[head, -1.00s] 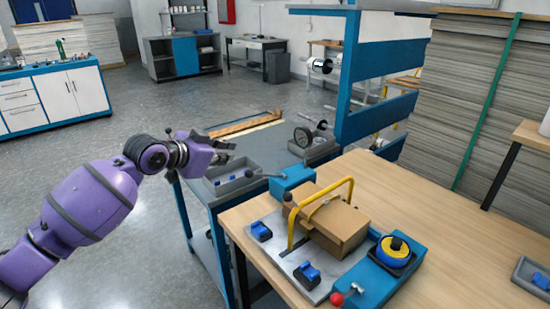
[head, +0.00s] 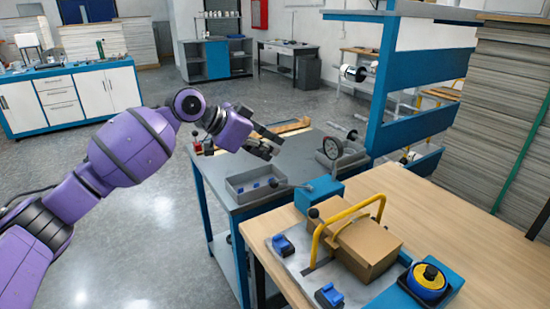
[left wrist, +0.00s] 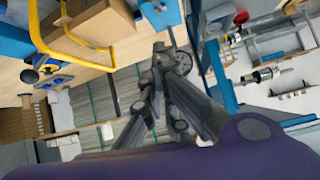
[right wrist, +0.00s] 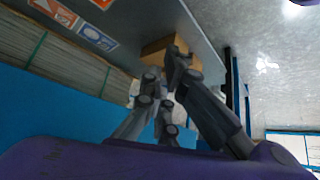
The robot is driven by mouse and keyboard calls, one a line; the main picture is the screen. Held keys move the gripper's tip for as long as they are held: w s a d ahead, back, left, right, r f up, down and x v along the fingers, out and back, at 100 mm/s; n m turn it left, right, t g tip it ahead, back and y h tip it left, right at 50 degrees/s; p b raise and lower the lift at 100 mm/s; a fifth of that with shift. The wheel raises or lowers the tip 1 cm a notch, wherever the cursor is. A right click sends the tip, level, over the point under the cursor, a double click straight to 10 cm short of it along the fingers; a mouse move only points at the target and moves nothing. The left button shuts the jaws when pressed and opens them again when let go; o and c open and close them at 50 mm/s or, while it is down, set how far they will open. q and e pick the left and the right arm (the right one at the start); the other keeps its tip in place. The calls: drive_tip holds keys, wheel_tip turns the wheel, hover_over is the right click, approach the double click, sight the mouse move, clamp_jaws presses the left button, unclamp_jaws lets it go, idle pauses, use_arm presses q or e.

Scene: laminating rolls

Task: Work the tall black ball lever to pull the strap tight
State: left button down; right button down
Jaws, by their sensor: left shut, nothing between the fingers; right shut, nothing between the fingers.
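A black ball (head: 313,212) shows beside the yellow arched bar (head: 322,228), near the blue block (head: 320,194). A second dark ball (head: 273,183) ends a thin rod reaching left from that block. I cannot tell for sure which is the tall lever. A cardboard box (head: 368,247) sits under the bar; I cannot make out the strap clearly. My left gripper (head: 275,146) is shut and empty above the grey side table, beyond the levers and apart from them. In the left wrist view a black ball (left wrist: 30,76) shows at left. My right gripper (right wrist: 165,78) is shut and empty, beside a tabletop edge.
A grey tray (head: 252,188) with blue pieces lies on the grey side table (head: 225,160). A blue and yellow round piece (head: 427,280) is at the wooden bench's front. The blue rack (head: 425,80) rises at back right.

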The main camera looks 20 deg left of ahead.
use_arm(q)
drive_tip(key=x, duration=0.9)
drive_tip(key=s+a+f, duration=0.1)
drive_tip(key=s+a+f+p, duration=0.1)
drive_tip(key=shift+s+a, duration=0.1)
drive_tip(key=shift+a, duration=0.2)
use_arm(e)
drive_tip(key=shift+w+r, duration=0.35)
drive_tip(key=shift+r, duration=0.3)
drive_tip(key=shift+s+f, duration=0.1)
